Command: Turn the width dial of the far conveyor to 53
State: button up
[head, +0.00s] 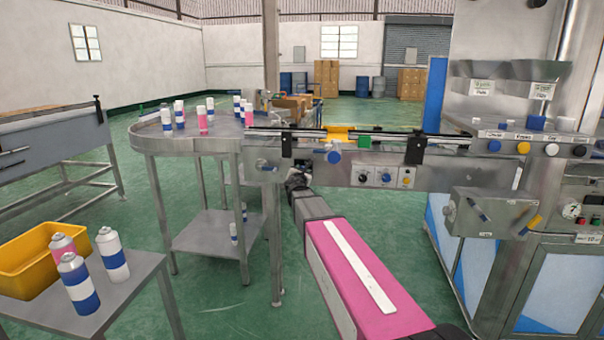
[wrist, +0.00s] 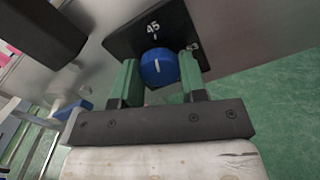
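A round blue dial (wrist: 159,67) with a white pointer mark sits on a black plate (wrist: 120,41) in the wrist view. The plate carries the number 45 above the dial. My gripper (wrist: 160,78) has one green finger at each side of the dial, very close to it. Whether the fingers press on the dial cannot be told. In the head view, my gripper (head: 297,182) is a small dark shape below the left part of the conveyor (head: 335,174). The number cannot be read there.
A round steel table (head: 190,144) with several cans stands left of the conveyor. A yellow bin (head: 28,262) and three cans are on the near-left table. A machine with knobs and a gauge (head: 571,210) stands at the right. A dark block (wrist: 40,28) is beside the dial's plate.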

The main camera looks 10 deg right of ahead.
jog(key=shift+m, duration=0.3)
jog(key=shift+m, duration=7.6)
jog(key=o, duration=0.9)
jog(key=shift+s, duration=0.15)
jog(key=v, duration=1)
jog(key=shift+s+a, duration=0.15)
jog(key=shift+s, duration=0.15)
